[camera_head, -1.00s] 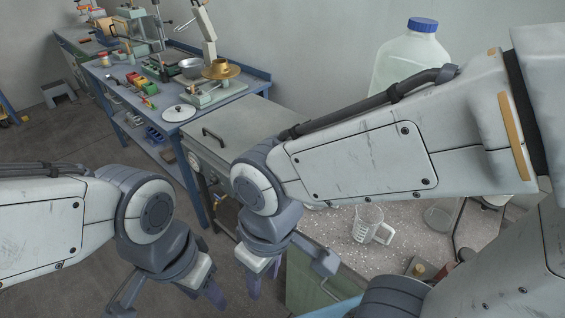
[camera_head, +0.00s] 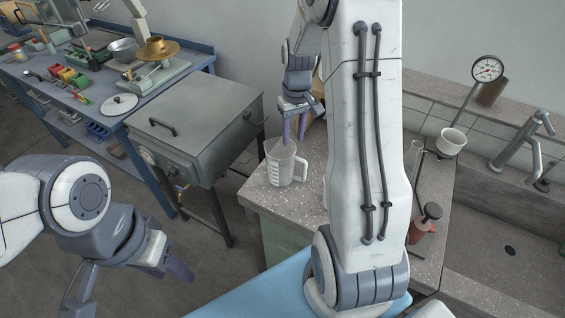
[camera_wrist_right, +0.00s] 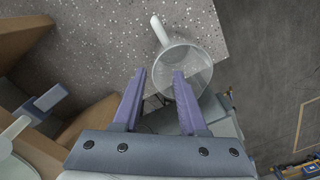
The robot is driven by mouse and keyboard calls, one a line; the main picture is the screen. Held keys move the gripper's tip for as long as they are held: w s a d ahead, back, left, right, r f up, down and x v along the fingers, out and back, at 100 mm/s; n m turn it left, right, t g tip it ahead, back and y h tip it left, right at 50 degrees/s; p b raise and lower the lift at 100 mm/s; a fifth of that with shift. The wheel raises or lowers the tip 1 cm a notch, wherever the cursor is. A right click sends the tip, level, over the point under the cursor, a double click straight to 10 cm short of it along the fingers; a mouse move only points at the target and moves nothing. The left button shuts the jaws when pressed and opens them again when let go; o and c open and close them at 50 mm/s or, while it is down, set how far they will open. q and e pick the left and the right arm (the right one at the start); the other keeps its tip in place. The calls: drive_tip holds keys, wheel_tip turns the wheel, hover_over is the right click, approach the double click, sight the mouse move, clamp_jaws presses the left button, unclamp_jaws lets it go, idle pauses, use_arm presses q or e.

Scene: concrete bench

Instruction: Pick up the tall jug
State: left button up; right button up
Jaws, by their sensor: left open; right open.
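A clear measuring jug (camera_head: 281,169) with a handle stands upright near the left edge of the speckled counter (camera_head: 262,198) in the head view. My right gripper (camera_head: 294,138) is open, fingers pointing down, right above or behind the jug's rim; I cannot tell whether they touch it. In the right wrist view the jug (camera_wrist_right: 188,72) lies beyond the open right gripper (camera_wrist_right: 160,74), mostly beside and past the right-hand finger, its pale handle (camera_wrist_right: 159,30) toward the top. My left gripper (camera_head: 130,279) is open and empty over the floor, far from the jug.
A grey metal box (camera_head: 195,115) on a stand is left of the counter. A red bottle (camera_head: 425,225), a dial gauge (camera_head: 487,69) and a sink tap (camera_head: 530,145) are to the right. Brown boxes (camera_wrist_right: 85,125) stand close on the left in the wrist view.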

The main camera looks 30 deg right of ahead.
sight(295, 147)
drive_tip(key=f, duration=0.5)
drive_tip(key=shift+s+d+f, duration=0.1)
drive_tip(key=shift+d+f, duration=0.1)
drive_tip(key=shift+d, duration=0.05)
wheel_tip(295, 147, down, 4)
drive_tip(key=shift+s+a+f+p, duration=0.1)
drive_tip(key=shift+f+p, duration=0.05)
drive_tip(key=shift+p, duration=0.65)
drive_tip(key=shift+f, duration=0.5)
clamp_jaws()
